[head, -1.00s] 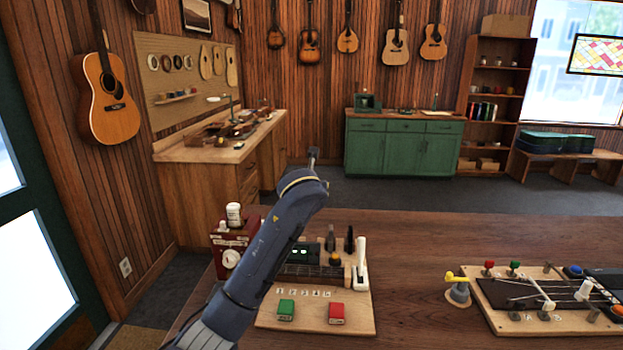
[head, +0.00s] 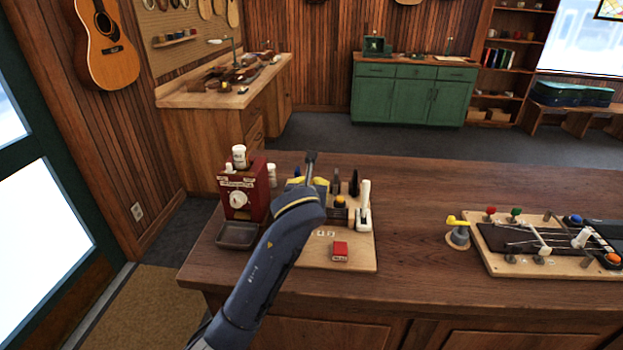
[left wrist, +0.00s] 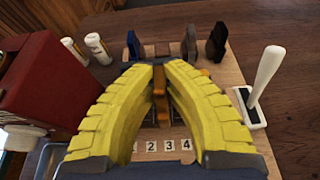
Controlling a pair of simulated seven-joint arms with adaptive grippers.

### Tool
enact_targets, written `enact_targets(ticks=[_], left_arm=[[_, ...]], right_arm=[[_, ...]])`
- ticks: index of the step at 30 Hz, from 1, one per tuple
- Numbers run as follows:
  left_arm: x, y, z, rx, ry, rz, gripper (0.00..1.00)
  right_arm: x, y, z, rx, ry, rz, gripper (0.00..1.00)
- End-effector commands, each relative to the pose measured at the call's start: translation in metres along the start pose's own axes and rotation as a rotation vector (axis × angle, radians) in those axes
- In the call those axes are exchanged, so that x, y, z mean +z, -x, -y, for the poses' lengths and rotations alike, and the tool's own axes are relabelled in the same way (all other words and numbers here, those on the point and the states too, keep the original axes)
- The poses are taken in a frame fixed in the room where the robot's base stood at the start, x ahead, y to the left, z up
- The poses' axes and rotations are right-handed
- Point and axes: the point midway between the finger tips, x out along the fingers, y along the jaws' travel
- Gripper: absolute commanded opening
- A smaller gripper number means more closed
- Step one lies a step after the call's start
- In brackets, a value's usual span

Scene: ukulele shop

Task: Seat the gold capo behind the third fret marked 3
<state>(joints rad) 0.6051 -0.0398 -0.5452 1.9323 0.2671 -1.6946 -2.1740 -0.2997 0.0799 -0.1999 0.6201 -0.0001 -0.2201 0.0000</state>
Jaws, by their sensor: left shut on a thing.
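The small wooden neck jig (head: 362,262) stands at the table's left, mostly behind my left arm. Number tiles sit along it; the 3 tile (left wrist: 168,145) shows in the left wrist view between the 2 and the 4. My left gripper (left wrist: 160,68), with yellow ridged fingers, is over the jig; it also shows in the head view (head: 309,184). It is shut on a narrow gold-brown piece, seemingly the gold capo (left wrist: 160,80), held upright between the fingertips. The fingers hide much of the frets, so I cannot tell whether it touches them. My right gripper is out of view.
A red box with a dial (head: 240,187) stands close left of the jig. A white lever (head: 364,205) and dark upright pieces (left wrist: 215,42) stand at its right and back. Another instrument board (head: 500,268) lies right; open tabletop lies between.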

Motion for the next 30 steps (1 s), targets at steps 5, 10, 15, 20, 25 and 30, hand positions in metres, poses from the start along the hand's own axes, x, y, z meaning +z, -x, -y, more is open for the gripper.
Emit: enact_targets(ticks=[5,10,15,20,25,30], left_arm=[[-0.016,-0.006,0.0,0.0,-0.001,-0.002,0.0],[-0.026,-0.011,0.0,0.001,0.0,-0.001,0.0],[-0.034,-0.014,0.0,0.0,0.001,-0.001,0.0],[-0.037,-0.015,0.0,0.001,0.0,0.0,0.0],[-0.038,-0.016,0.0,0.001,0.0,0.0,0.0],[-0.038,-0.016,0.0,0.001,0.0,0.0,0.0]], right_arm=[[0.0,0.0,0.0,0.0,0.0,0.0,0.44],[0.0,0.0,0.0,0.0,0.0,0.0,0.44],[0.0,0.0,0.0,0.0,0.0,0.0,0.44],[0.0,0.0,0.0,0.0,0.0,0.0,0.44],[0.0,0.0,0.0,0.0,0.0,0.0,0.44],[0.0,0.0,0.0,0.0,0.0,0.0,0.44]])
